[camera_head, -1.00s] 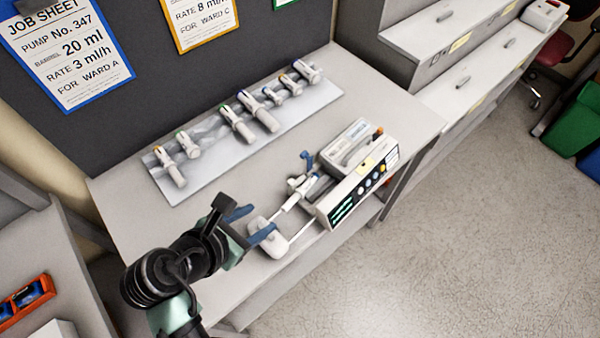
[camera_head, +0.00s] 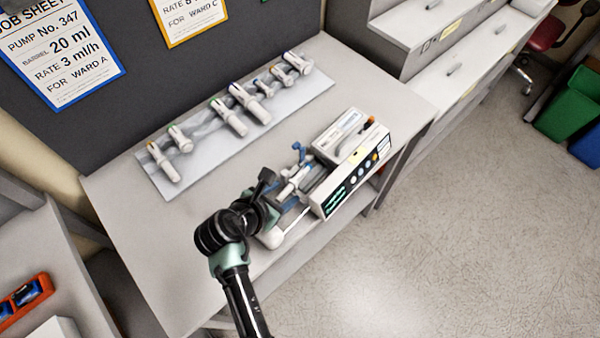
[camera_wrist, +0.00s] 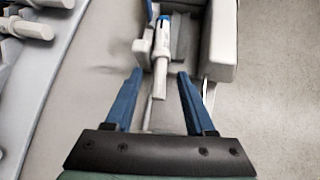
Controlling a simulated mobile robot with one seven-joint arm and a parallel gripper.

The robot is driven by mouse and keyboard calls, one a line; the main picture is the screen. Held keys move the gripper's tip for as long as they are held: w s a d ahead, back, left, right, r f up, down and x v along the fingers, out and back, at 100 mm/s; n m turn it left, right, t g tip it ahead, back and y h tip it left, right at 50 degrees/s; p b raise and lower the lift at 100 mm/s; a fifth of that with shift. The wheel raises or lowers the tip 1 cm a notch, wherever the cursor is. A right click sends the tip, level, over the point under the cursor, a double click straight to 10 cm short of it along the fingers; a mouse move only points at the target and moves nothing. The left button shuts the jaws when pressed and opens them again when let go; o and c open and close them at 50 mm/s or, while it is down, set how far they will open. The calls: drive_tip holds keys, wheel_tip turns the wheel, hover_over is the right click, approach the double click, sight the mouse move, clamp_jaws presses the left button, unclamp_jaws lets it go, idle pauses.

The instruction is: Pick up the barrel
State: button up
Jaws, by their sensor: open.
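A white syringe barrel (camera_head: 293,184) with blue parts at its upper end lies along the near-left side of the pump (camera_head: 358,165). In the wrist view the barrel (camera_wrist: 161,46) shows a blue band, and its pale rod runs down between my fingers. The pump (camera_wrist: 222,62) is beside it on the right. My gripper (camera_wrist: 160,76) is open, with one blue finger on each side of the rod and gaps visible. In the head view my wrist hides most of the fingers. Whether anything touches is unclear.
Several other barrels with coloured ends lie on a pale rack (camera_head: 205,166) along the back of the bench (camera_head: 140,235). Bench space between rack and pump is clear. A job sheet (camera_head: 62,52) reads barrel 20 ml. An orange tray (camera_head: 27,298) is at lower left.

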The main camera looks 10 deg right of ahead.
clamp_jaws()
idle(0.5)
